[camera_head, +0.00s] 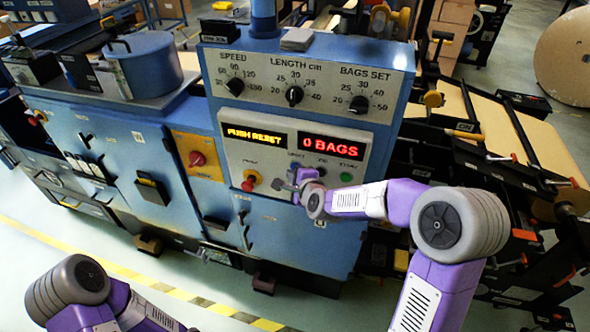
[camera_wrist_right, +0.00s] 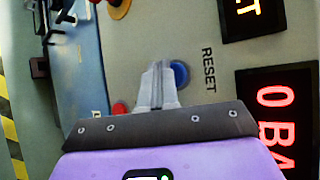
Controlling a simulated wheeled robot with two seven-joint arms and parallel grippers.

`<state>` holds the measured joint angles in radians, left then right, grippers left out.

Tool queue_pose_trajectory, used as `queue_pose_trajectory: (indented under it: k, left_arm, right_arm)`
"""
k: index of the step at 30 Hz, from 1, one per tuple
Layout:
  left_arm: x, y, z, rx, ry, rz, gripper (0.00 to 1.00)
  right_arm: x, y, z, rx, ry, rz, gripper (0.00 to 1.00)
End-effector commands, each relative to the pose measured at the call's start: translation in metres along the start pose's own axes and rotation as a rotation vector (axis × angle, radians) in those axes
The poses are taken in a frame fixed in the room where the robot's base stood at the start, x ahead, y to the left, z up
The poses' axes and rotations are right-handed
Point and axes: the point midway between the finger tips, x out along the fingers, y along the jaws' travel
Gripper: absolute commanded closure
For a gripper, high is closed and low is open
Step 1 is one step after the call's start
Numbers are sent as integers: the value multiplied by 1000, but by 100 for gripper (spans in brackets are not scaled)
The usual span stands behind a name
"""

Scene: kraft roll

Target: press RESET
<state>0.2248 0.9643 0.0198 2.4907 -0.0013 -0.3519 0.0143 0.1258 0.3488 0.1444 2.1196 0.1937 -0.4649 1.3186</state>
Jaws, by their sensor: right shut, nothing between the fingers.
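The blue RESET button (camera_wrist_right: 180,73) shows in the right wrist view beside its RESET label (camera_wrist_right: 208,70). My right gripper (camera_wrist_right: 158,70) is shut and empty. Its fingertips appear just left of the blue button in that view, close to it; I cannot tell whether they touch it. In the head view my right gripper (camera_head: 288,184) is in front of the lower control panel and covers much of the button area. A yellow display (camera_head: 257,135) there reads PUSH RESET, and a red display (camera_head: 330,146) reads 0 BAGS. My left gripper is out of view.
A red button (camera_wrist_right: 119,108) sits near the fingers in the wrist view. Dials (camera_head: 294,96) line the panel above.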

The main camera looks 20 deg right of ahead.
Motion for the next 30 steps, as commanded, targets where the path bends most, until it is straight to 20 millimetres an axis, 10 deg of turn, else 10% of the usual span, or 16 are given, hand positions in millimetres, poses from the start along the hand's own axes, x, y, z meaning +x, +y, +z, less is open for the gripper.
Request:
queue_pose_trajectory:
  k: [30]
  left_arm:
    - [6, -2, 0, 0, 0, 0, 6]
  right_arm:
    - [6, -4, -4, 0, 0, 0, 100]
